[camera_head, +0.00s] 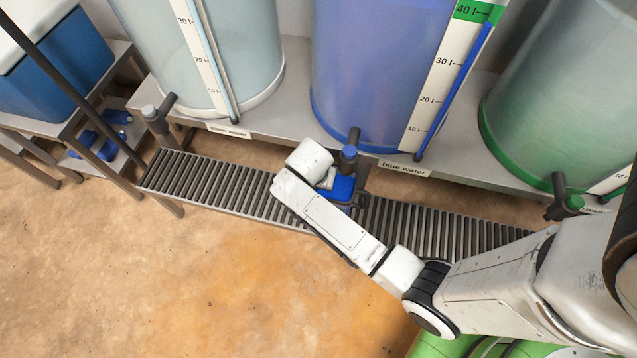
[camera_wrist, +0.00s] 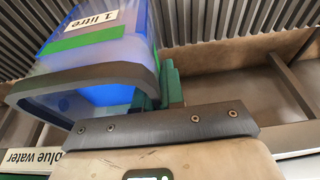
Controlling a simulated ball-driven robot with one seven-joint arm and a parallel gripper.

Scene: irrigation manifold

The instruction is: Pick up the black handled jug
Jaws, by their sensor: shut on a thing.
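The jug (camera_wrist: 100,62) fills the upper left of the wrist view. In the head view the jug (camera_head: 342,187) shows as a blue patch on the roller rack, below the blue tap, partly covered by my arm. My gripper (camera_wrist: 162,88), with green fingers, is shut at the jug's right side in the wrist view. I cannot tell whether the jug is lifted off the rollers.
The roller rack (camera_head: 215,187) runs below a shelf of large tanks. The blue tank (camera_head: 365,70) has a blue tap (camera_head: 349,152) close above my gripper. A clear tank (camera_head: 215,60) stands left, a green one (camera_head: 560,100) right. The sandy floor (camera_head: 130,270) in front is open.

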